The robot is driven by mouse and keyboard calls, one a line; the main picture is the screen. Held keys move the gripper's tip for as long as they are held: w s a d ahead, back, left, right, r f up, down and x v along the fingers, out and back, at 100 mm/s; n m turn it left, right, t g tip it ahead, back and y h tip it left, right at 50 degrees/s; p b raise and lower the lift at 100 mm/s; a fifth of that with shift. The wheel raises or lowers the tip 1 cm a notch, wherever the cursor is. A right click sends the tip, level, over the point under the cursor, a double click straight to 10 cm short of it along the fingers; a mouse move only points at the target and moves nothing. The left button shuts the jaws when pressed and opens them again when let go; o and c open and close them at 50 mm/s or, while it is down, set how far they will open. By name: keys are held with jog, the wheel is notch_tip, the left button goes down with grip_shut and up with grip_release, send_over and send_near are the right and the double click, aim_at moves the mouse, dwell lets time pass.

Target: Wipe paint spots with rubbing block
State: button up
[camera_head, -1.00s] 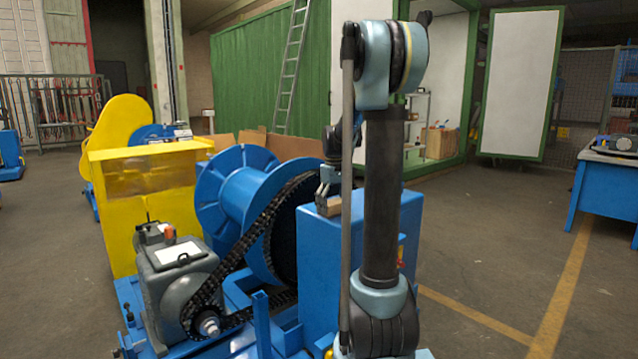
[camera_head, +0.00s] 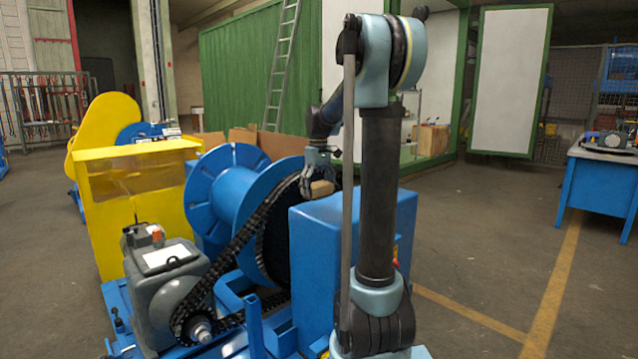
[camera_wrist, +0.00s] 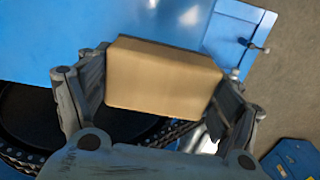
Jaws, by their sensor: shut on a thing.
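The rubbing block (camera_wrist: 163,76) is a plain tan block. In the wrist view it sits between the two fingers of my gripper (camera_wrist: 160,95), which is shut on it. In the head view my gripper (camera_head: 317,178) holds the block (camera_head: 321,188) near the top of the chain wheel, just above and behind the blue cabinet (camera_head: 352,214). The block appears clear of the cabinet top. I cannot make out any paint spots in either view.
A black chain (camera_head: 240,229) runs from the grey motor unit (camera_head: 165,278) up around the wheel beside the blue spool (camera_head: 226,188). A yellow housing (camera_head: 130,215) stands at left. A blue table (camera_head: 603,180) stands at far right. Open floor lies to the right.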

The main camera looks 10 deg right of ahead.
jog(key=shift+r, duration=1.45)
jog(key=shift+d, duration=0.1)
